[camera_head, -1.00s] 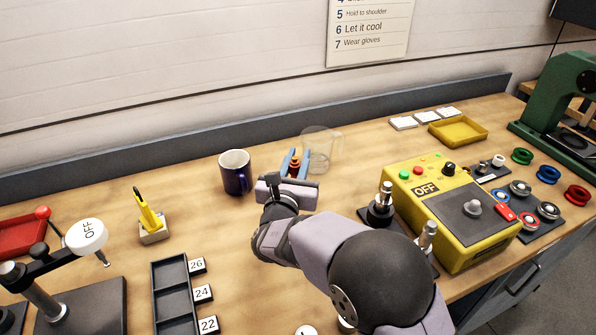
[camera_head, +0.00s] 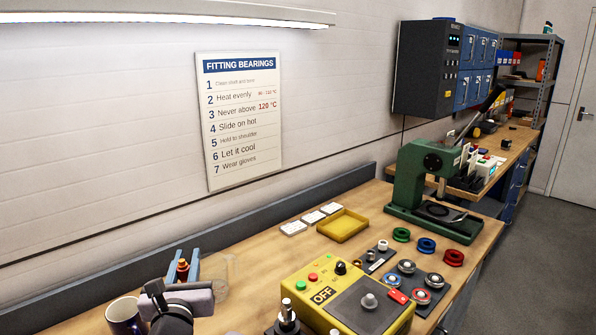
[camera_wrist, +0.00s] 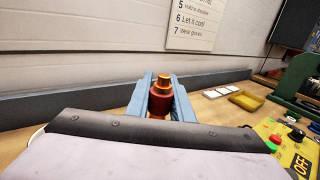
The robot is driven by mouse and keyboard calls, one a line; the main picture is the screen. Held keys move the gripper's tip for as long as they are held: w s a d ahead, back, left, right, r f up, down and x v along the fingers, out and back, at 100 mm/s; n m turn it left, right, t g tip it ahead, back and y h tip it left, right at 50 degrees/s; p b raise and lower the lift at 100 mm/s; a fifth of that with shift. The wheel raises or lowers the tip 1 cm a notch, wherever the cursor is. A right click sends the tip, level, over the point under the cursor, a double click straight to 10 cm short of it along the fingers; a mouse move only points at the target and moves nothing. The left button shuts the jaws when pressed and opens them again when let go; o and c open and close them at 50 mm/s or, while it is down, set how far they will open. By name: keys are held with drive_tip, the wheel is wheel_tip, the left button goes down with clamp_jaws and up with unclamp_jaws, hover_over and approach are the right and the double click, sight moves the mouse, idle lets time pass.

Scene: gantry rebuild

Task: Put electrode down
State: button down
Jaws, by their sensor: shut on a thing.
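The electrode (camera_wrist: 160,103) is a copper-orange and dark red round piece with a narrower top, upright in the wrist view. My gripper (camera_head: 183,261) has two blue fingers, one on each side of the electrode, and is shut on it. In the head view the electrode (camera_head: 183,272) shows as a small orange-red tip between the fingers, at the lower left over the back of the bench. Its lower end is hidden, so I cannot tell whether it touches the bench.
A yellow box marked OFF (camera_head: 322,294), a yellow tray (camera_head: 343,226) and a green press (camera_head: 421,165) stand farther right. Bare bench lies before the tray.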

wheel_tip(320, 180, up, 7)
drive_tip(key=p, duration=0.5)
drive_tip(key=shift+p, duration=0.4)
drive_tip(key=s+a+f+n+g+y+b, duration=0.1)
drive_tip(key=s+a+f+n+y+b, duration=0.15)
drive_tip(key=s+a+b, duration=0.4)
drive_tip(key=s+a+f+n+g+y+b, duration=0.15)
drive_tip(key=s+f+b, duration=0.25)
drive_tip(key=s, duration=0.5)
drive_tip(key=d+f+m+t+h, duration=0.35)
drive_tip(key=d+m+h, duration=0.2)
drive_tip(key=d, duration=0.65)
drive_tip(key=shift+g+h, duration=0.25)
drive_tip(key=shift+g, duration=0.05)
drive_tip(key=shift+s+a+f+b, duration=0.15)
drive_tip(key=shift+s+f, duration=0.1)
drive_tip(key=shift+f, duration=2.45)
drive_tip(key=shift+s+d+f+b, duration=0.1)
drive_tip(key=shift+s+f+b, duration=0.1)
drive_tip(key=shift+f, duration=2.5)
